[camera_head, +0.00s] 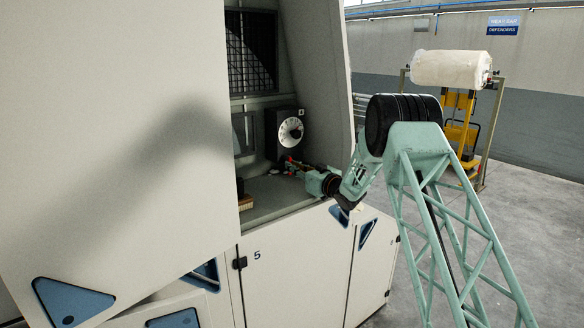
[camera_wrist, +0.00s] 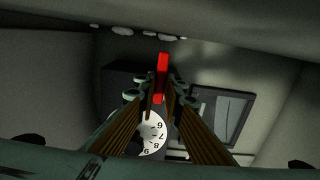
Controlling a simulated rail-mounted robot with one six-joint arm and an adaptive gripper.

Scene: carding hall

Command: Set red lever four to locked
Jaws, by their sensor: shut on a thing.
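A red lever (camera_wrist: 162,64) stands between my fingertips in the wrist view, its upper end sticking out beyond them and a lower part showing between the fingers. My gripper (camera_wrist: 160,92) is shut on it. In the head view my gripper (camera_head: 292,167) reaches into the machine recess, just below a white round dial (camera_head: 291,131) on a dark box. The dial also shows in the wrist view (camera_wrist: 152,134), partly behind my fingers, with several numerals on it. Only small red specks show at my gripper in the head view, and no lock marking is readable.
The recess has a grey floor (camera_head: 262,192) and a dark grille (camera_head: 250,52) above. A large pale panel (camera_head: 120,130) stands at the left. A cabinet door marked 5 (camera_head: 285,270) is below. A white roll (camera_head: 450,68) on a yellow stand is far right.

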